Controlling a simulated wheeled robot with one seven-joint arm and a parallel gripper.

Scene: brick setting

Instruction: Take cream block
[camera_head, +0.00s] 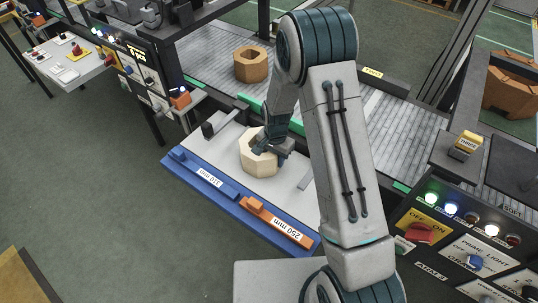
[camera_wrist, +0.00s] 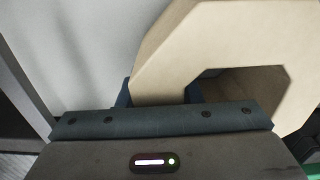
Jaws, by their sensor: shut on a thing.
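The cream block (camera_head: 257,164) is an octagonal ring with a hole in its middle. It is on or just over the white work surface in the head view; I cannot tell if it touches. My gripper (camera_head: 268,146) is shut on the wall of the block, on its upper right side. In the wrist view the block (camera_wrist: 200,45) fills the upper right, with its hole partly showing behind my gripper (camera_wrist: 160,105). The fingertips are mostly hidden by the block and the gripper body.
A brown octagonal ring (camera_head: 251,65) sits on the grey conveyor behind. A blue gauge bar marked 210 mm (camera_head: 205,177) and an orange one marked 250 mm (camera_head: 277,223) lie along the front edge. A control panel (camera_head: 470,245) stands at the right.

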